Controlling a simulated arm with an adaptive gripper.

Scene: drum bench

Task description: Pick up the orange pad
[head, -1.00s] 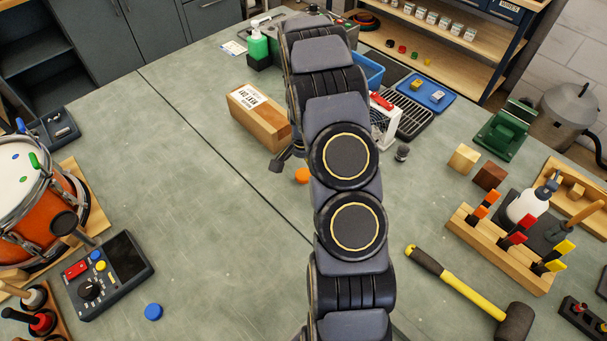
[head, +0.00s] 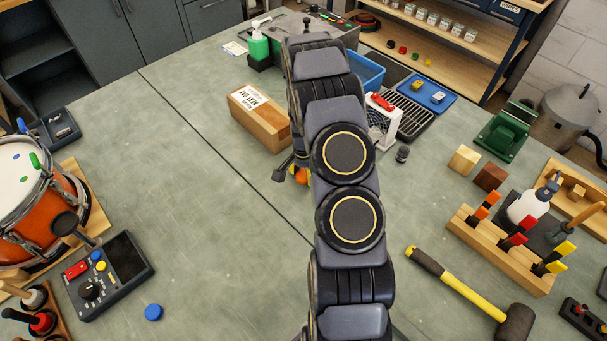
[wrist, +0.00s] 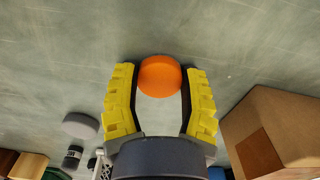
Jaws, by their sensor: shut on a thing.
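The orange pad (wrist: 160,76) is a short round disc, seen between the two yellow fingertips of my gripper (wrist: 159,70) in the wrist view. The fingers press on its left and right sides, so my gripper is shut on it. In the head view a small part of the orange pad (head: 303,176) shows beside my arm, with my gripper (head: 292,171) over it; the arm hides the rest. I cannot tell whether the pad is clear of the bench.
A wooden box (head: 260,118) stands close behind the gripper; it also shows in the wrist view (wrist: 275,125). A small dark knob (head: 402,153) and a white stand (head: 381,123) are to the right. A blue pad (head: 153,312) lies front left. The bench's middle left is clear.

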